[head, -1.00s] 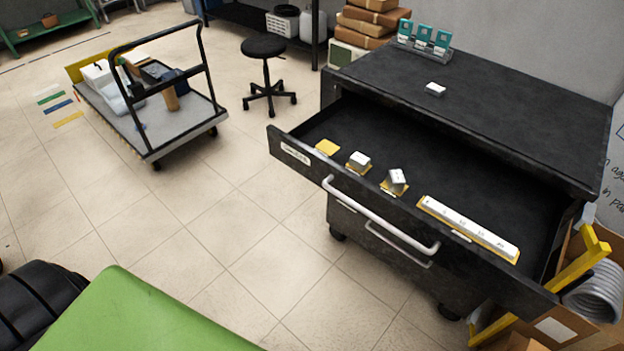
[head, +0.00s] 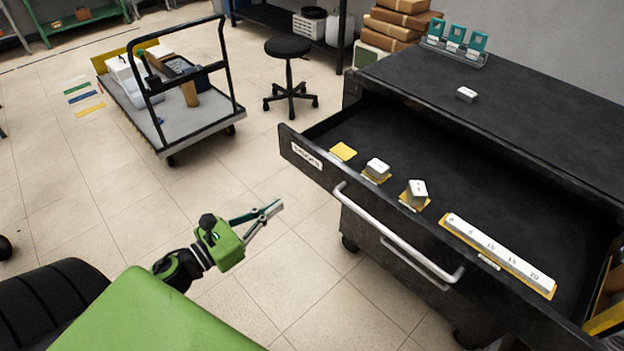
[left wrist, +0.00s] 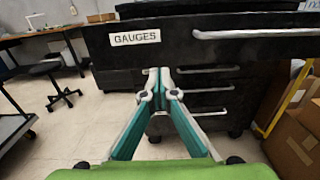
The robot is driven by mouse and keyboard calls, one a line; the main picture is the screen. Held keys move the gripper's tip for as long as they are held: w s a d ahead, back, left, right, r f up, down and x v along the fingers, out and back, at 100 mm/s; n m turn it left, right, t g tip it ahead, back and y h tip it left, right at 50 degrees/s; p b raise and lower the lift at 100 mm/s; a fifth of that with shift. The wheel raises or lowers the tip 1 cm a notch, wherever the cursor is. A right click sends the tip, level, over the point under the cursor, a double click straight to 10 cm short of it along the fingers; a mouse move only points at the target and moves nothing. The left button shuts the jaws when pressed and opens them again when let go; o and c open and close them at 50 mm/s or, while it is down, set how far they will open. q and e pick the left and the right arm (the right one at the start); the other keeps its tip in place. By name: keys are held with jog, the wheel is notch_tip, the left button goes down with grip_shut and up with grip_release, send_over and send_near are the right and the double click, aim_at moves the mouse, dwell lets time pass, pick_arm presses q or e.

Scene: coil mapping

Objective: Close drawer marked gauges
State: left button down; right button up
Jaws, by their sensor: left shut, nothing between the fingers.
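The drawer marked GAUGES (head: 385,215) is pulled well out of the black cabinet (head: 545,120), with a silver bar handle (head: 392,235) on its front. Its white label (head: 307,157) reads GAUGES in the left wrist view (left wrist: 135,37). In the drawer are a bare yellow pad (head: 343,152), two small white blocks (head: 377,167) on yellow pads, and a long numbered white bar (head: 498,252). My left gripper (head: 275,208) is shut and empty, left of the drawer front and apart from it. In the left wrist view the fingertips (left wrist: 160,72) show below the label. My right gripper is not in view.
A small white block (head: 466,94) and a rack with teal pieces (head: 455,42) are on the cabinet top. A loaded cart (head: 190,125) and a black stool (head: 288,48) stand behind on the left. Cardboard boxes (left wrist: 295,140) are at the right. Floor left of the drawer is clear.

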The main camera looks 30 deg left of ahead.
aim_at(320, 175)
pick_arm(q)
jog(key=p+x, duration=0.3)
jog(key=x, duration=0.8)
jog(key=shift+r, duration=0.1)
jog(key=shift+w+d+p, duration=0.15)
jog(key=shift+w+p, duration=0.2)
jog(key=shift+w, duration=0.35)
jog(key=shift+w, duration=0.1)
